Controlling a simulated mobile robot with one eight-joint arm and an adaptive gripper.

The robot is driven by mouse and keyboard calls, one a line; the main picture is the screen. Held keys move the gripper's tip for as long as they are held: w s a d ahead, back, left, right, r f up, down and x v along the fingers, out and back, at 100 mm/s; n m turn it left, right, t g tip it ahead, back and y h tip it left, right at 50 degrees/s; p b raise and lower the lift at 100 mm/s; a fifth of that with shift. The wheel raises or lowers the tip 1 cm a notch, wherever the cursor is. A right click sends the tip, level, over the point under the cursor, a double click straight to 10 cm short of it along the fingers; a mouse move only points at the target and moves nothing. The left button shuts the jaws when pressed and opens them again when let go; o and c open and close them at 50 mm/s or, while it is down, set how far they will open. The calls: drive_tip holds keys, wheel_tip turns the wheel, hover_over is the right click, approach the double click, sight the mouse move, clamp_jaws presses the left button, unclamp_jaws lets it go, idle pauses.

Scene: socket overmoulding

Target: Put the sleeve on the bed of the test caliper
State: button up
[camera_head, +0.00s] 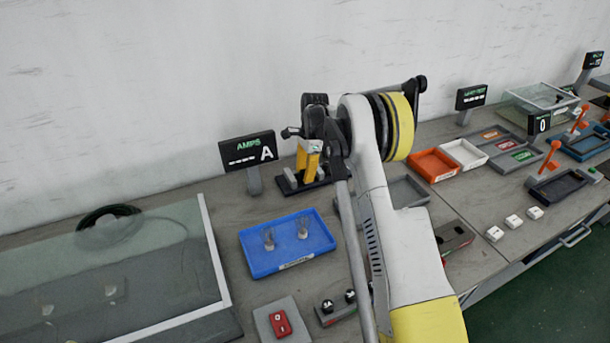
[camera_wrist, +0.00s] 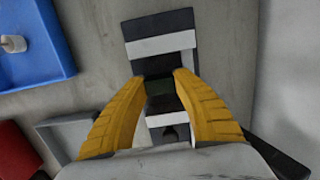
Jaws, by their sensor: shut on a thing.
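My gripper (camera_head: 307,178) points down at the back of the bench, its yellow fingers over the test caliper (camera_head: 288,186), a dark base with pale blocks. In the wrist view, my gripper (camera_wrist: 162,78) has its fingertips a narrow gap apart, shut on the sleeve. The sleeve is not clearly visible; only a dark patch shows between the fingers. The caliper (camera_wrist: 160,45) shows in the wrist view as dark grey and white blocks before and behind the fingertips. I cannot tell whether the sleeve touches the bed.
An AMPS display (camera_head: 248,150) stands just left of the caliper. A blue tray (camera_head: 258,263) with two small pale pieces lies in front; a red switch (camera_head: 280,322) is nearer. My arm hides part of a grey tray (camera_head: 408,188). Orange (camera_head: 433,165) and white trays stand right.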

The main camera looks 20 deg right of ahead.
drive_tip(key=shift+f, duration=0.2)
drive_tip(key=o, duration=1)
drive_tip(key=shift+c, duration=0.2)
